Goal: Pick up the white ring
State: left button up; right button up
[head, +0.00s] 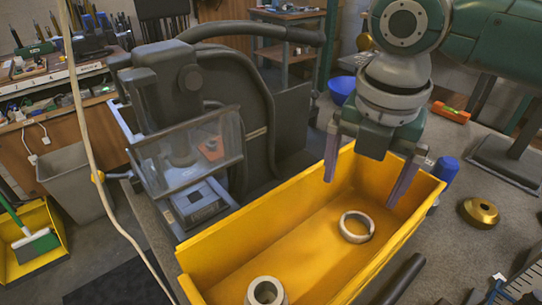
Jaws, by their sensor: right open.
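The white ring (356,227) lies flat on the floor of the yellow bin (231,239), toward its right end. It looks pale grey-white and has a thin wall. A second, thicker pale round part (265,291) with a hole stands in the near left part of the bin, cut by the picture's bottom edge. My right gripper (367,180) points down above the right end of the bin, with its two fingers spread wide and nothing between them. It is above and slightly behind the ring, apart from it. My left gripper is not in view.
A dark machine (190,90) with a clear guard stands left of the bin. A brass part (479,212), a blue cylinder (445,170) and a dark rod (403,279) lie right of it. The bin's raised walls surround the ring, with free floor around it.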

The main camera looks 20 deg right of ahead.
jog(key=d+f, duration=0.1)
jog(key=b, duration=0.2)
send_over(356, 229)
jog(key=a, duration=0.1)
jog(key=shift+n, duration=0.3)
jog(key=f, duration=0.5)
jog(key=shift+s+a+f, duration=0.1)
jog(key=shift+s+f, duration=0.15)
jog(key=shift+f, duration=0.05)
jog(key=f, duration=0.4)
jog(key=shift+w+d+f+b, duration=0.1)
jog(key=shift+d+f+b, duration=0.1)
jog(key=shift+d+b, duration=0.15)
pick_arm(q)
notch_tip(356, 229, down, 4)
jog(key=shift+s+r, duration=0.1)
pick_arm(e)
jog(key=c, duration=1.2)
jog(key=shift+c, duration=0.5)
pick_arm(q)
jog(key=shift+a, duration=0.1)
pick_arm(e)
jog(key=shift+r, duration=0.2)
